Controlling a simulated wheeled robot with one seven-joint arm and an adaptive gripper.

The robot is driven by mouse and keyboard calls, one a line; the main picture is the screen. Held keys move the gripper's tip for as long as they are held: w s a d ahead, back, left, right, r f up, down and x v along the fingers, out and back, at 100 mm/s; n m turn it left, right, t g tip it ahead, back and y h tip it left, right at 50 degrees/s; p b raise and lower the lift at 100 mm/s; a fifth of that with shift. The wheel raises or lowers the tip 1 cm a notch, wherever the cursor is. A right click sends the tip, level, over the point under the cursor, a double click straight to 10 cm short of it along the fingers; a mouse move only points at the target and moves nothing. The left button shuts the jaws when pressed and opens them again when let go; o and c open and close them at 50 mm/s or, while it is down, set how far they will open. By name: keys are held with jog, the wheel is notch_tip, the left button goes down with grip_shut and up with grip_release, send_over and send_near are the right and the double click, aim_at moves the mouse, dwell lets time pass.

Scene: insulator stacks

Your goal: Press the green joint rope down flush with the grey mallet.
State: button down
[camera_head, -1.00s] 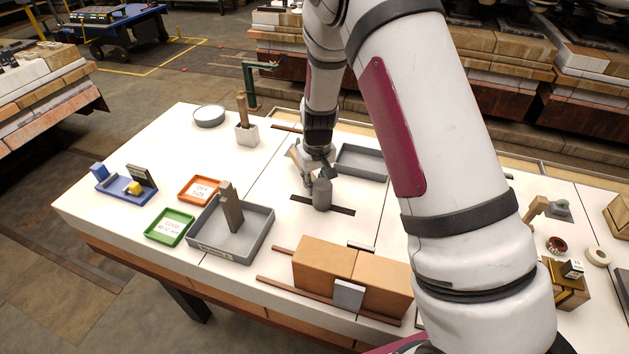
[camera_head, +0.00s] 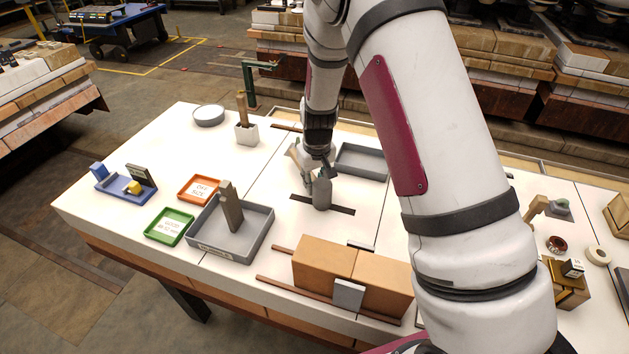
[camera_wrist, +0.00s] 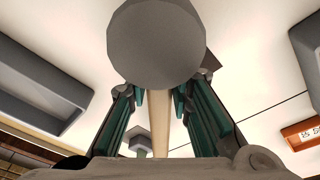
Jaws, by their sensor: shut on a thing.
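My gripper (camera_head: 318,170) is shut on the grey mallet, with its fingers on either side of the pale wooden handle in the wrist view (camera_wrist: 158,108). The mallet's grey rounded head (camera_head: 322,193) is at a dark narrow slot (camera_head: 340,209) in the white tabletop. The head also fills the top middle of the wrist view (camera_wrist: 156,45). I cannot tell whether the head touches the slot or hovers just above it. No green rope can be made out in either view; the mallet head covers the middle of the slot.
A grey tray (camera_head: 262,236) with an upright block stands left of the slot, near green (camera_head: 152,237) and orange (camera_head: 184,199) trays. Another grey tray (camera_head: 385,170) lies behind right. Tan bricks (camera_head: 322,268) stand in front. Bare tabletop surrounds the slot.

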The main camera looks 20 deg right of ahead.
jog(key=shift+r+p, duration=1.65)
jog(key=shift+r, duration=1.85)
notch_tip(320, 180, up, 8)
jog(key=p, duration=0.3)
jog(key=shift+s, duration=0.1)
